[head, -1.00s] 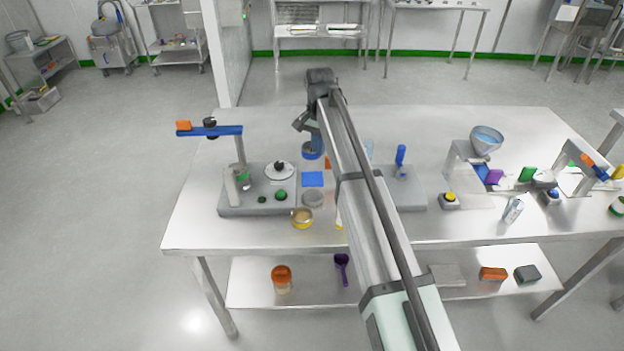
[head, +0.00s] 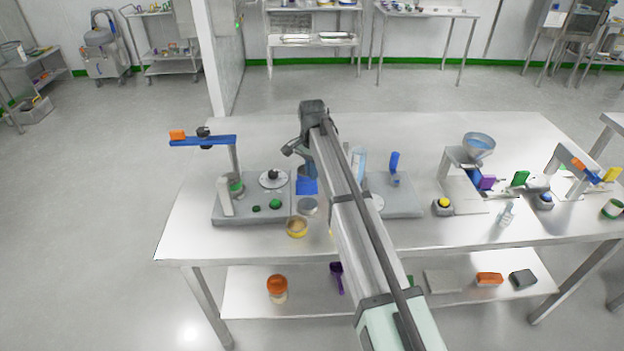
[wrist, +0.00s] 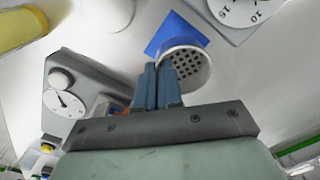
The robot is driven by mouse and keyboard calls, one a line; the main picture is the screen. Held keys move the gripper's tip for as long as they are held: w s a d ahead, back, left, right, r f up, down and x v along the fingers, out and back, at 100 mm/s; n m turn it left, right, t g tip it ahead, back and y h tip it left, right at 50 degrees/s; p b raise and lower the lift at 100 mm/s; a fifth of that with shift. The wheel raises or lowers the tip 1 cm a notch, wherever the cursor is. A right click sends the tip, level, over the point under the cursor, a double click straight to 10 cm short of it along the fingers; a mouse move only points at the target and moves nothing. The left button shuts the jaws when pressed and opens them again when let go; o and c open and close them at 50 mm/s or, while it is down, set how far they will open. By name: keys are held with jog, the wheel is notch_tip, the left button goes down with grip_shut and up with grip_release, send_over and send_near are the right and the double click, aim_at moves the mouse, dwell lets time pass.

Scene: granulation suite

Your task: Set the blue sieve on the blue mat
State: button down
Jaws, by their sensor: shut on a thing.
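The blue mat (head: 303,188) lies flat on the table right of the left balance, partly covered by my arm in the head view. In the wrist view a corner of the mat (wrist: 164,36) shows beyond the sieve. The sieve (wrist: 190,66) shows a pale round wall and a bottom full of dark holes. My gripper (wrist: 161,84) is shut on the sieve's near edge. The sieve overlaps the mat in the wrist view; I cannot tell whether it touches it. In the head view my gripper (head: 310,172) hides most of the sieve.
Another grey device (head: 400,205) stands to the right. The table behind is clear.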

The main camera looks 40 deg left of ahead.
jog(key=shift+f, duration=1.65)
jog(key=shift+f, duration=0.15)
jog(key=c, duration=1.3)
grip_release()
notch_tip(320, 180, up, 12)
jog(key=shift+r, duration=0.15)
